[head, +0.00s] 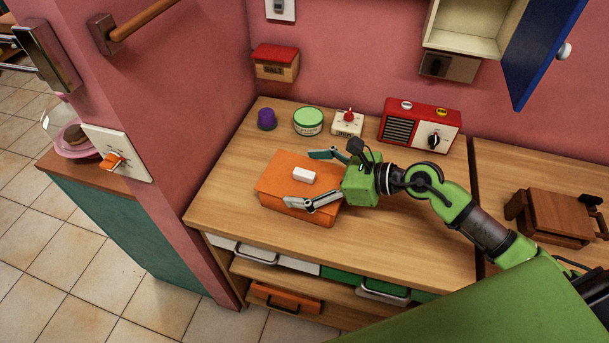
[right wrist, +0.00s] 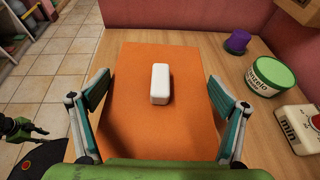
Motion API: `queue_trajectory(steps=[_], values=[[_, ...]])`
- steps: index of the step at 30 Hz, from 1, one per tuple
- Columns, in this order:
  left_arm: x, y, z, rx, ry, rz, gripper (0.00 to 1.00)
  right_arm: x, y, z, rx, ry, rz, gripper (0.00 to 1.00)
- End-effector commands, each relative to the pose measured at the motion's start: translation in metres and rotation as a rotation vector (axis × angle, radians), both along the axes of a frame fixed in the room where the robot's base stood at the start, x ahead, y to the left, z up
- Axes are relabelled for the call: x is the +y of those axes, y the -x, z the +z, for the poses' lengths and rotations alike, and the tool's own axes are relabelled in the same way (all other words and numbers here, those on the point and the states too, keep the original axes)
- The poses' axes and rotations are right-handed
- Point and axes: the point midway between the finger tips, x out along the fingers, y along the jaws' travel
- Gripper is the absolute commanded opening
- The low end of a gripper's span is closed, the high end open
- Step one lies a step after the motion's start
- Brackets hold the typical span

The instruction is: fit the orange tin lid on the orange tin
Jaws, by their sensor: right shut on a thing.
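The orange tin lid (head: 282,171) is a flat orange slab with a white block-shaped knob (head: 304,174) on top. It also fills the middle of the right wrist view (right wrist: 150,122). Orange sides (head: 292,209) show below its top in the head view; I cannot tell where lid ends and tin begins, or whether the lid is seated. My right gripper (head: 318,178) is shut on the lid, one finger along each side. What lies under the lid is hidden. Part of my left arm, apparently its gripper (right wrist: 28,130), shows small at the right wrist view's left edge.
A wooden object (head: 553,216) stands right. Handled containers, one orange (head: 285,299), sit below. The counter's left part is clear.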

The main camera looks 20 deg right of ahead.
Motion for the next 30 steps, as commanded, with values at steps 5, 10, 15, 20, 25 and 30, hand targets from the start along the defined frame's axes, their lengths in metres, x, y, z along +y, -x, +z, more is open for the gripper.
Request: queue_trajectory(steps=[5,10,15,20,25,30], values=[[0.0,0.0,0.0,0.0,0.0,0.0,0.24,0.0,0.001,-0.002,0.004,0.002,0.001,1.0],[0.0,0.0,0.0,0.0,0.0,0.0,0.24,0.0,0.001,-0.002,0.003,0.001,0.001,1.0],[0.002,0.0,0.0,0.001,-0.002,0.0,0.24,-0.002,0.003,-0.002,0.004,0.003,0.001,1.0],[0.002,0.0,0.0,0.001,-0.002,0.0,0.24,-0.017,0.014,0.005,0.005,0.005,0.0,1.0],[0.001,0.0,0.0,0.001,-0.001,0.0,0.24,-0.039,0.033,0.016,0.008,0.006,0.0,1.0],[0.001,0.0,0.0,0.001,-0.001,0.0,0.24,-0.058,0.049,0.027,0.009,0.003,0.0,1.0]])
